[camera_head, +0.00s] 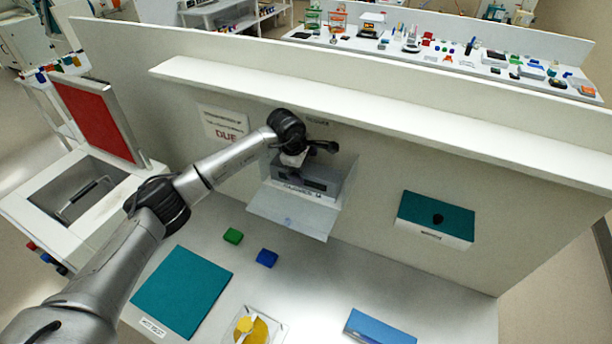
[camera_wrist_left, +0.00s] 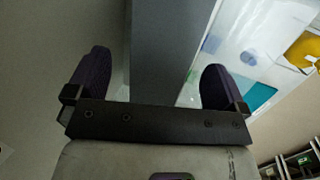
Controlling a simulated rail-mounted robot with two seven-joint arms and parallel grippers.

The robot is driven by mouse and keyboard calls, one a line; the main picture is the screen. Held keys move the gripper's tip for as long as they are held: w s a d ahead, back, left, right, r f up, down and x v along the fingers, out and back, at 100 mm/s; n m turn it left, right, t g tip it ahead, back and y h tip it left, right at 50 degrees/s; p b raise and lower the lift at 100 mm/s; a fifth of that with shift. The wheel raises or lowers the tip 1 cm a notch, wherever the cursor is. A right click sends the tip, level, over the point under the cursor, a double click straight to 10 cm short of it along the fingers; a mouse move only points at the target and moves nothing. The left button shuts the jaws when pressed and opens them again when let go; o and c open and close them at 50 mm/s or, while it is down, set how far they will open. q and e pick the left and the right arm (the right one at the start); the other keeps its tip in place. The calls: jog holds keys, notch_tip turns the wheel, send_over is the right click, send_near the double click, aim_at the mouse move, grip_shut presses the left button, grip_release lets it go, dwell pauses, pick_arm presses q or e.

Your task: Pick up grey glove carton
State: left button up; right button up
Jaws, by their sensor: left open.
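A grey box (camera_head: 343,187) with a lowered front flap (camera_head: 290,214) is against the back panel in the head view. It has a dark opening and a label too small to read. No separate grey glove carton can be made out with certainty; one could be inside, partly hidden. My left gripper (camera_head: 312,152) is at the top of this box. In the left wrist view the two dark fingers (camera_wrist_left: 156,62) are apart, with a plain grey face (camera_wrist_left: 170,40) showing between them. Whether they touch it cannot be told. My right gripper is not in view.
A shelf ledge (camera_head: 390,112) runs above the box. A teal-topped box (camera_head: 436,212) is on the panel at right. The worktop holds a teal mat (camera_head: 182,290), a green block (camera_head: 233,236), a blue block (camera_head: 267,258) and a blue case (camera_head: 380,328). An open-lidded bin (camera_head: 35,205) stands left.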

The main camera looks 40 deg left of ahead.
pick_arm(q)
jog(key=shift+f, duration=0.55)
jog(key=shift+c, duration=0.3)
jog(key=c, duration=1.2)
jog(key=shift+r, duration=0.15)
